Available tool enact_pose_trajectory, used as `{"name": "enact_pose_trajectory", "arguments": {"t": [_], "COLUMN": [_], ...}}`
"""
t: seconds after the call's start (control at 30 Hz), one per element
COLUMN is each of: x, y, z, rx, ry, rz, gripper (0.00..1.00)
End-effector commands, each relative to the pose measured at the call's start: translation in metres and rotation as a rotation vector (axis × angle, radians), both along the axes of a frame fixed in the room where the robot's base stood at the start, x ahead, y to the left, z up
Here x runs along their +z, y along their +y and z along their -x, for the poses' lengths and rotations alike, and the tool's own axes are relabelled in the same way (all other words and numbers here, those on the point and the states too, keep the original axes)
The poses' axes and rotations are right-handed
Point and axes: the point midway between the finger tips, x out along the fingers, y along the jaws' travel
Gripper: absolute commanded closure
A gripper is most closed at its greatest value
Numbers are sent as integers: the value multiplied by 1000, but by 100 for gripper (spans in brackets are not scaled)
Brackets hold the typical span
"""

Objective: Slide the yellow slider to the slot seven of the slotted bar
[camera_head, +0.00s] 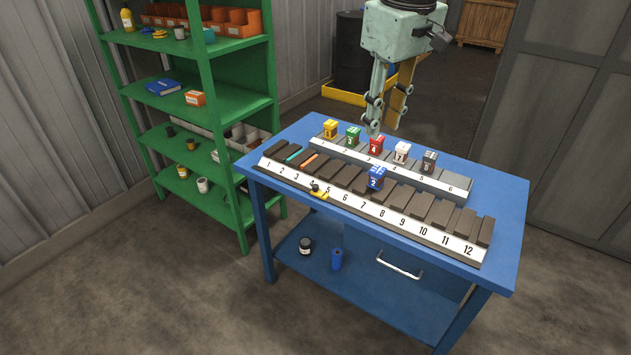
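The slotted bar (482,257) lies along the front of the blue table, with dark slots above a white strip numbered 1 to 12. The small yellow slider (320,194), with a dark knob, sits at the strip's front edge around numbers 4 and 5. I cannot tell its exact slot. Number 7 (363,204) is farther right along the strip. My gripper (382,130) hangs above the table, behind and to the right of the slider and well apart from it. It points down with a gap between its fingers, and nothing shows in them.
A second bar (455,187), numbered 1 to 6, lies behind with yellow, green, red, white and grey blocks. A blue block (376,178) stands between its front and the slots near 7. Orange and teal pieces lie in left slots. A green shelf (237,55) stands left.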

Motion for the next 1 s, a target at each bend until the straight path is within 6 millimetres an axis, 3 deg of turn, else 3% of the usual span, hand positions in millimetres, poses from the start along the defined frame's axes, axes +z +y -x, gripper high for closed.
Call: {"name": "enact_pose_trajectory", "arguments": {"t": [0.47,1.0], "x": [-35,-94], "y": [33,73], "z": [-78,-155], "rx": [144,309], "ry": [39,81], "rz": [22,44], "gripper": [72,72]}}
